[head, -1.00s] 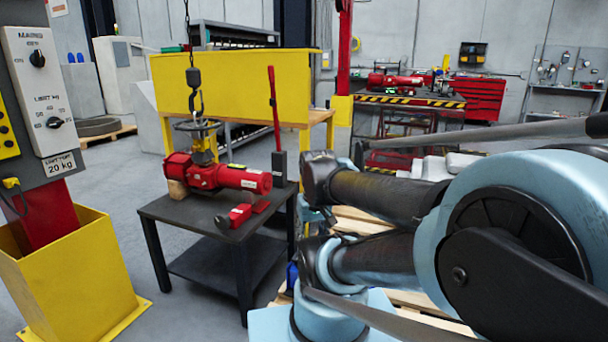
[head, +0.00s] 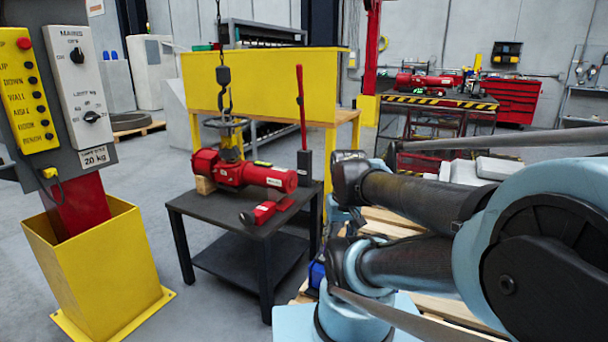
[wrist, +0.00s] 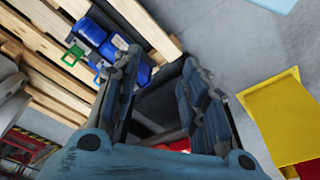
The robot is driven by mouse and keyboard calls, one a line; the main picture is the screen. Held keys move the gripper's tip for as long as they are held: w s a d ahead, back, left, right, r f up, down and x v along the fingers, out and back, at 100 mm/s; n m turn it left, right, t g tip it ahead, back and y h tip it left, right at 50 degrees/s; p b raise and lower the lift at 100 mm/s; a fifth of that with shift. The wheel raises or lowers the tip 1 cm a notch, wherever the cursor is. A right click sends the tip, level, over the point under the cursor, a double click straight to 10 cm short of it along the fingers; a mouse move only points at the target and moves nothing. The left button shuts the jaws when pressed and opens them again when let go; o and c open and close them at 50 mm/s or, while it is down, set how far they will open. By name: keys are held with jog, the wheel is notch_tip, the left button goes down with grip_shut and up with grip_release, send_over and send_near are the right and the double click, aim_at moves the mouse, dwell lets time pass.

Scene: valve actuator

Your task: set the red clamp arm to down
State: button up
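The red clamp arm (head: 301,105) stands upright in the head view. It is a long thin red lever rising from a dark block (head: 304,163) at the right back of a black table (head: 188,203). A red actuator (head: 243,174) with a handwheel on top lies on the table to its left. In the wrist view my gripper (wrist: 160,65) is open, its two dark fingers wide apart with nothing held between them. The dark table shows behind the fingers, with a bit of red low between them. I cannot make out the gripper in the head view.
A small red clamp piece (head: 265,211) lies at the table's front edge. A chain hoist hook (head: 224,80) hangs over the actuator. A control pillar in a yellow bin (head: 100,270) stands left. Blue containers (wrist: 105,40) sit by wooden pallets (wrist: 60,30). Floor left of the table is clear.

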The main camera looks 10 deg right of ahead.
jog(key=shift+c, duration=0.2)
grip_shut()
jog(key=w+a+r+m+t+y, duration=0.2)
jog(key=w+a+r+t+y, duration=0.15)
jog(key=w+r, duration=1.25)
jog(key=w+a+r+m+t+y, duration=0.1)
jog(key=w+a+r+t+y, duration=0.3)
jog(key=w+r, duration=1.2)
jog(key=w+d+r+m+t+y, duration=0.1)
jog(key=w+d+r+m, duration=0.15)
jog(key=w, duration=0.95)
jog(key=w+d+r+m+t+y, duration=0.1)
jog(key=w+d+r+m+t, duration=0.15)
jog(key=w, duration=0.95)
jog(key=w+d+r+m+t+h, duration=0.2)
jog(key=w+d+r+m+t, duration=0.2)
jog(key=w+d, duration=0.9)
jog(key=a+x, duration=0.1)
jog(key=x, duration=1.2)
jog(key=shift+s+a+f, duration=0.1)
jog(key=shift+s+a, duration=0.55)
jog(key=shift+s, duration=0.2)
jog(key=shift+s+a+f, duration=0.1)
jog(key=shift+s+a, duration=0.5)
jog(key=shift+s, duration=0.25)
